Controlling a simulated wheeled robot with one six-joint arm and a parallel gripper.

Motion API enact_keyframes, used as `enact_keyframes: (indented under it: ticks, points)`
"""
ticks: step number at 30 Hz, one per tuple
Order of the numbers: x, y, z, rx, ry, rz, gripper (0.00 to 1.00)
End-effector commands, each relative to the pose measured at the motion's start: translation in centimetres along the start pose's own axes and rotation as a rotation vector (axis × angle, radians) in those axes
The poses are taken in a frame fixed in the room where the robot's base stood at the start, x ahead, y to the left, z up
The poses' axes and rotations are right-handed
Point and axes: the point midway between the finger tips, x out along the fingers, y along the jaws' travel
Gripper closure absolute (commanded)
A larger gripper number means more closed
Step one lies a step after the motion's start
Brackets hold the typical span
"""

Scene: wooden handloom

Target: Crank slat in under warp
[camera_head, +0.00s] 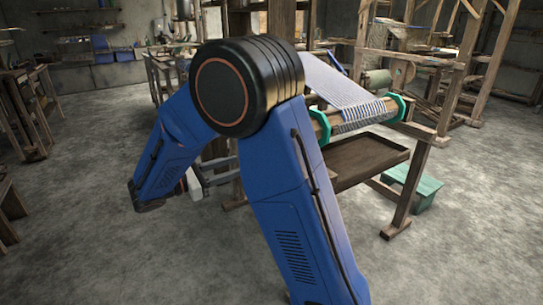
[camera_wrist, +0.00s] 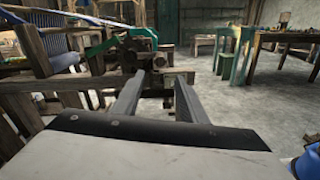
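The white-and-blue warp (camera_head: 343,84) runs down to the wooden beam (camera_head: 343,124) at the loom's front; it also shows at the upper left of the wrist view (camera_wrist: 45,38). Green toothed end pieces (camera_head: 398,107) sit at the beam's ends. In the wrist view one green end piece (camera_wrist: 134,34) has dark crank-like parts (camera_wrist: 135,57) beside it. My gripper (camera_wrist: 158,80) is open, its two fingers apart and pointing at the loom's side near these parts. I cannot tell whether they lie between the fingers. I cannot single out a slat.
A brown tray (camera_head: 362,158) is below the beam, with a green stool (camera_head: 412,184) to its right. Another wooden frame (camera_head: 470,70) stands behind right, and a wooden bench (camera_head: 28,110) at the left. The grey floor at front right is open.

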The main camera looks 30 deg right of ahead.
Motion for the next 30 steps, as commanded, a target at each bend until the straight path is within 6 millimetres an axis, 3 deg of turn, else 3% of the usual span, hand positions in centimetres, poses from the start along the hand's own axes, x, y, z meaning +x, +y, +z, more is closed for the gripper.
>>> enact_keyframes:
  ticks: [18,24,30]
  points:
    - [11.0,-0.1,0.0,0.001,0.001,-0.004,0.61]
    - [13.5,-0.1,0.0,0.001,0.001,-0.003,0.61]
    - [14.7,-0.1,0.0,0.002,0.001,-0.002,0.61]
